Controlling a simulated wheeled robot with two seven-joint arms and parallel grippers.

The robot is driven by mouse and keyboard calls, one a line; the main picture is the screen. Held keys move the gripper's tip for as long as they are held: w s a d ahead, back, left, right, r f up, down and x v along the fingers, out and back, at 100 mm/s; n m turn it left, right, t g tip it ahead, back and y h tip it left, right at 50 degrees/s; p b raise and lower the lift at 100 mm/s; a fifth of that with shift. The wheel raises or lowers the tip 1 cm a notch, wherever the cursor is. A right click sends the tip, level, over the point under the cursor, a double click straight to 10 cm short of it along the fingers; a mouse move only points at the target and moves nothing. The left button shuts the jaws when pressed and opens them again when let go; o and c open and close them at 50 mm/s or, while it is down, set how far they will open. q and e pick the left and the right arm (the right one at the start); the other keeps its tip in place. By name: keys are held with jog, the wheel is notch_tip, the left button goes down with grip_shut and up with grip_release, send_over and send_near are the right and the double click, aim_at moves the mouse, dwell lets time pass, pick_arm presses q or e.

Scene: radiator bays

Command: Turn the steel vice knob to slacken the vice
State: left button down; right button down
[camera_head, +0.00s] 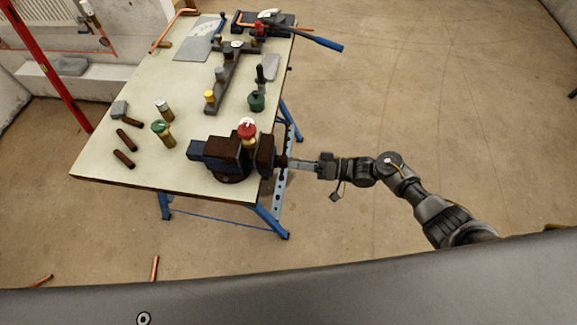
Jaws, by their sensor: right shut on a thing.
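The vice (225,153) stands at the near right corner of the workbench, with dark brown jaws and a blue-grey block at its left end. A part with a red cap (247,129) stands upright at the jaws. The vice knob (283,163) is at the vice's right side, small and partly hidden. My right gripper (291,164) reaches in from the right, level with the knob, and is shut on it. The fingers cover most of the knob. My left gripper is not in view.
The workbench (120,170) has blue legs. On it lie a hammer (120,110), brown cylinders (124,158), brass-bodied valves (163,133), a grey manifold rack (225,80), a green-based tool (257,102) and a blue-handled tool (315,39). Open floor lies to the right.

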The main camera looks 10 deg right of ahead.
jog(key=n+b, duration=0.2)
jog(key=n, duration=0.1)
jog(key=n+b, duration=0.2)
jog(key=n, duration=0.2)
jog(key=n+b, duration=0.2)
jog(key=n, duration=0.1)
jog(key=shift+f, duration=0.3)
jog(key=c, duration=1.5)
grip_release()
jog(key=shift+r+n, duration=0.3)
jog(key=shift+n, duration=0.2)
jog(key=shift+o, duration=1.1)
jog(key=shift+a, duration=0.1)
